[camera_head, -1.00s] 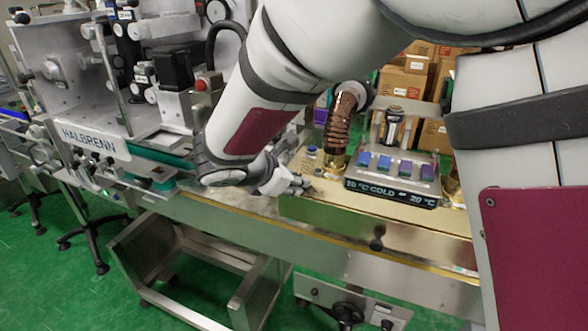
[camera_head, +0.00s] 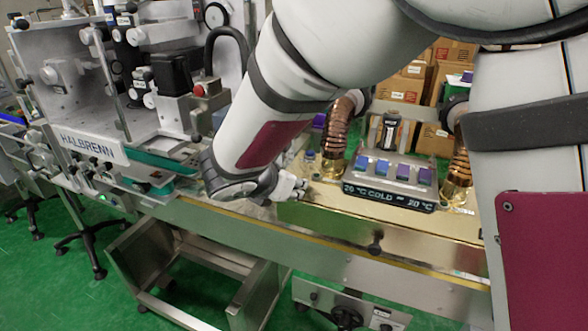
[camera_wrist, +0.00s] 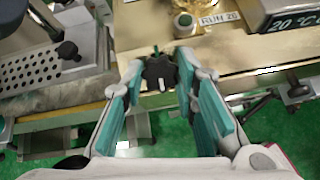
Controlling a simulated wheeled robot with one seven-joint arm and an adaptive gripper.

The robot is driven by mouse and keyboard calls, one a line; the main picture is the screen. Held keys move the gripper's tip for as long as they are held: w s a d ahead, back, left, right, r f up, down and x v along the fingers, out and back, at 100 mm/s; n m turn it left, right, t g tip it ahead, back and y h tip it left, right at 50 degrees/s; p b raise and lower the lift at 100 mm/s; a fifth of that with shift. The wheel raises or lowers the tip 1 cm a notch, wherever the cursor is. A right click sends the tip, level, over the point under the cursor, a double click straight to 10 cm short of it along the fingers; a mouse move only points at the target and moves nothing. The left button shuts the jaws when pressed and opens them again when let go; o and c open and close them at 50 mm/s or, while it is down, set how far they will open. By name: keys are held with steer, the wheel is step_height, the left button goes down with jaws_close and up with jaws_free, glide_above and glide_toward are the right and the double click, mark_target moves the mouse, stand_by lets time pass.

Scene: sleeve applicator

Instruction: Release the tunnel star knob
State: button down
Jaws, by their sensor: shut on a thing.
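The tunnel star knob (camera_wrist: 158,73) is black with a white pointer mark. In the wrist view it sits at the front edge of the gold tunnel top, between my fingertips. My gripper (camera_wrist: 159,80) is shut on it with its teal-padded fingers on either side. In the head view my gripper (camera_head: 291,187) is at the left end of the gold tunnel (camera_head: 330,213), and it hides the knob there.
A small vial (camera_wrist: 185,24) stands just beyond the knob. The temperature display unit (camera_head: 390,198) stands on the tunnel to the right. Another dark knob (camera_head: 376,241) is on the tunnel's front. A perforated plate (camera_wrist: 45,72) lies left of my gripper.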

steer(key=c, duration=1.3)
jaws_free()
steer(key=v, duration=1.2)
